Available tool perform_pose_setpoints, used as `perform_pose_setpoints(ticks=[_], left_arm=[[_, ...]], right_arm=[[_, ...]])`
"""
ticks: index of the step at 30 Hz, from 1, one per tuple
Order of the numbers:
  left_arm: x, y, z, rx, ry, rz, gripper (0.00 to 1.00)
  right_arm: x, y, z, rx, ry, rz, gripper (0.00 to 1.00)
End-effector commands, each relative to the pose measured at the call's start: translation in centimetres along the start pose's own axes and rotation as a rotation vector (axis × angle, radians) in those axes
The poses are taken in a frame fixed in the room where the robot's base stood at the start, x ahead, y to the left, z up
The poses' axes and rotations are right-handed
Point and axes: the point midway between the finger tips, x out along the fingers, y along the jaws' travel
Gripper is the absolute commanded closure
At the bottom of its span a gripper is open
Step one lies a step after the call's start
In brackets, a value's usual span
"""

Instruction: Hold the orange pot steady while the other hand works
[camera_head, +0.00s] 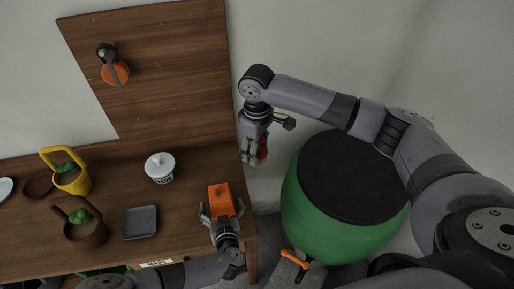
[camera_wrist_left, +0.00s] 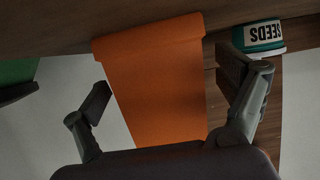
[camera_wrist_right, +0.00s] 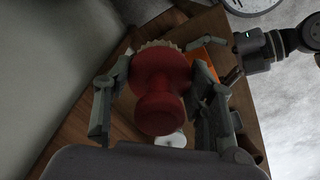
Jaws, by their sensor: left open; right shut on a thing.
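The orange pot (camera_head: 219,196) is at the right end of the wooden bench; it fills the middle of the left wrist view (camera_wrist_left: 160,80). My left gripper (camera_head: 221,207) is open, with one finger on each side of the pot and a visible gap at the left finger. My right gripper (camera_head: 255,158) is shut on a red knob-shaped thing (camera_head: 262,149), held beyond the bench's right edge. In the right wrist view the red thing (camera_wrist_right: 160,85) has a pale, toothed rim at its far end. The pot (camera_wrist_right: 205,58) is partly hidden there.
A white seeds jar (camera_head: 160,168) and a grey tray (camera_head: 140,222) are left of the pot. A yellow bucket (camera_head: 72,180) and a brown basket (camera_head: 86,233) stand further left. A green drum with a dark top (camera_head: 340,220) stands right of the bench.

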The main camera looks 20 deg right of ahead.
Motion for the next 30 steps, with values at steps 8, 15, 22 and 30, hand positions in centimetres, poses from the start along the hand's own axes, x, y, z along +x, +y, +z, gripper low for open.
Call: perform_pose_setpoints(ticks=[8,15,22,30], left_arm=[[1.5,0.0,-0.1,-0.001,0.001,-0.001,0.08],[1.6,-0.1,-0.1,-0.001,0.001,-0.001,0.08],[1.6,0.0,-0.1,-0.001,0.001,-0.001,0.22],[1.6,0.0,-0.1,-0.001,0.001,-0.001,0.40]], right_arm=[[0.0,0.0,0.0,0.000,0.001,0.000,0.72],[0.0,0.0,0.0,0.000,0.001,0.000,0.72],[0.0,0.0,0.0,0.000,0.001,0.000,0.72],[0.0,0.0,0.0,0.000,0.001,0.000,0.72]])
